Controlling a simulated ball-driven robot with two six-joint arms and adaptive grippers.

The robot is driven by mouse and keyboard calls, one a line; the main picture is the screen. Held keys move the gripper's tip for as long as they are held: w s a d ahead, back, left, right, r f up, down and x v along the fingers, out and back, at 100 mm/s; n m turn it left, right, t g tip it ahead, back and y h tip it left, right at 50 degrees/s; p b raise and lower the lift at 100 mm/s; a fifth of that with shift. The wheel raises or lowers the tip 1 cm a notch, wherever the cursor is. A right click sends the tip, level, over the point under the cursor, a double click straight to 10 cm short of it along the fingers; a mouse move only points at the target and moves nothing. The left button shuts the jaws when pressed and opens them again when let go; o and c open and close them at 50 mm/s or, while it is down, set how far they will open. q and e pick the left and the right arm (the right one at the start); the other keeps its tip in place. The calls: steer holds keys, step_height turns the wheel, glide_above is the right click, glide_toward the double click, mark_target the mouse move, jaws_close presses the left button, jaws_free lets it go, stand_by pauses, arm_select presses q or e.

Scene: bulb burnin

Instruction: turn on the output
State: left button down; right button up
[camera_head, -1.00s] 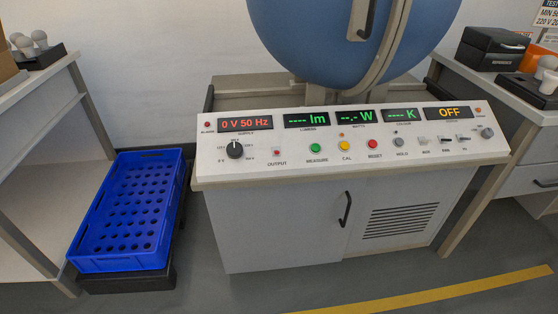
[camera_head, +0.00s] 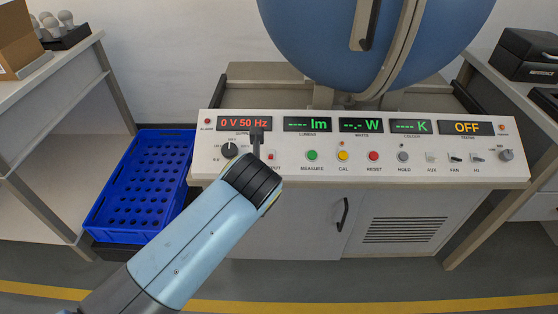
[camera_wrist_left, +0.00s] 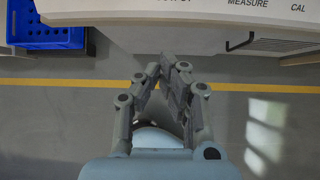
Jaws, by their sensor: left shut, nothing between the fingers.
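The control panel (camera_head: 330,170) spans the front of the white bench. Its small red output button (camera_head: 271,156) sits between the black rotary supply knob (camera_head: 230,150) and the green measure button; its label is partly covered by my left gripper. The supply display (camera_head: 244,123) reads 0 V 50 Hz. My left gripper (camera_head: 257,134) is shut and empty, in front of the panel just left of the output button; contact cannot be told. In the left wrist view its fingers (camera_wrist_left: 167,72) show below the panel's front edge. My right gripper is in neither view.
Green measure (camera_head: 312,155), yellow cal (camera_head: 343,155) and red reset (camera_head: 373,155) buttons lie to the right. The rightmost display (camera_head: 467,127) reads OFF. A blue crate (camera_head: 140,185) stands left of the bench, and a large blue sphere (camera_head: 320,40) stands behind the panel.

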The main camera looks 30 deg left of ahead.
mark_target(271, 156)
arm_select(q)
steer(key=w+r+b+x, duration=0.1)
steer(key=w+b+x, duration=0.15)
steer(key=x, duration=0.75)
steer(key=r, duration=0.2)
steer(key=w+r, duration=0.1)
steer(key=r, duration=0.1)
steer(key=shift+a+r, duration=0.1)
steer(key=shift+a, duration=0.1)
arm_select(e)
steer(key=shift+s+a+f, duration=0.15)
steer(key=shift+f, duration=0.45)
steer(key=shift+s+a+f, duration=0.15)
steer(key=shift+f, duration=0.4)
arm_select(q)
steer(key=shift+s, duration=0.15)
